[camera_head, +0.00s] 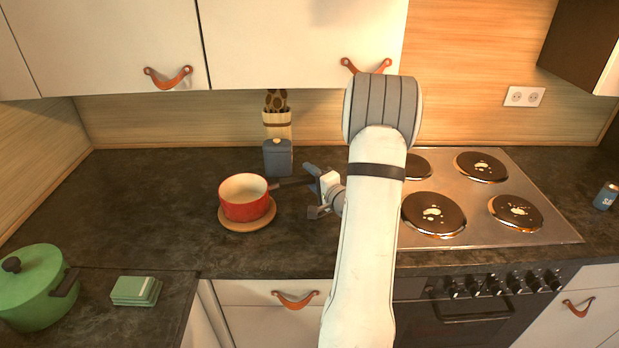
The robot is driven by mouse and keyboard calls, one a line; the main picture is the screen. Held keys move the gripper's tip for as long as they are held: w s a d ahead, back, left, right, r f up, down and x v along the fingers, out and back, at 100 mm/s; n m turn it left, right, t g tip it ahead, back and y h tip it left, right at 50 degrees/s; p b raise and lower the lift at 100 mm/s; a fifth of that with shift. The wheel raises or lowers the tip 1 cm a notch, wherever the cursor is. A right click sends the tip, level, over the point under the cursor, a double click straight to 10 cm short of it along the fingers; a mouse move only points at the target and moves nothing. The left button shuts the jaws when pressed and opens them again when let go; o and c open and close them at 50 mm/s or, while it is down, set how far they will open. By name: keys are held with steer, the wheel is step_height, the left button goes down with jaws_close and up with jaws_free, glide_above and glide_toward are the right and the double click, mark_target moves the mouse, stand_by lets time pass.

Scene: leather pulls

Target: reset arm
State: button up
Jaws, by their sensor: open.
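My gripper (312,190) is open and stands over the dark counter, to the right of a red saucepan (245,206). Its fingers point left, close to the pan's dark handle (290,182); I cannot tell whether they touch it. Nothing shows between the fingers. My white arm reaches up from the bottom of the view and hides part of the counter and the left edge of the stove. The saucepan is upright and looks empty inside. It sits on a round wooden board (262,222).
Behind the pan stand a grey-blue canister (278,158) and a utensil holder (277,124). A stove (470,190) is at right, with a blue can (605,197) beyond. A green pot (32,288) and green sponges (136,291) are front left. Upper cabinets (300,45) overhang. Counter left of the pan is clear.

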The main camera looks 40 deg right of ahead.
steer(key=s+b, duration=0.2)
steer(key=s, duration=0.5)
steer(key=shift+s+r, duration=0.25)
steer(key=shift+s, duration=0.15)
